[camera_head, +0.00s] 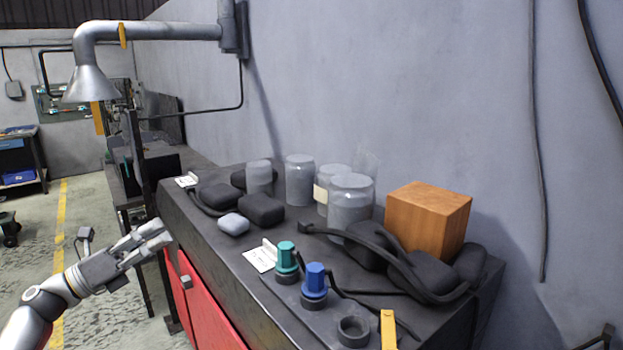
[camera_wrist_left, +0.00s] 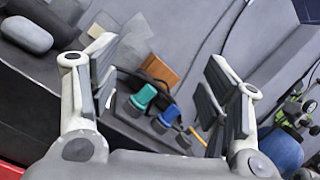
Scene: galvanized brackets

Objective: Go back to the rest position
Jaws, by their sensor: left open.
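My left gripper (camera_head: 150,246) is held in the air at the left of the dark workbench (camera_head: 215,265), beside its front edge. Its fingers are apart and nothing is between them. In the left wrist view the left gripper (camera_wrist_left: 160,88) also shows open, with the bench top in the background between the fingers. The teal-capped object (camera_head: 286,258) and the blue-capped object (camera_head: 314,281) stand upright on the bench, apart from the gripper. My right gripper is not in view.
Several clear jars (camera_head: 299,180), a wooden block (camera_head: 429,220), dark ear defenders (camera_head: 262,210) and a dark ring (camera_head: 353,331) crowd the bench. Red fronts (camera_head: 205,308) are below its edge. A grey pipe (camera_head: 160,31) hangs behind. Open floor (camera_head: 100,210) lies left.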

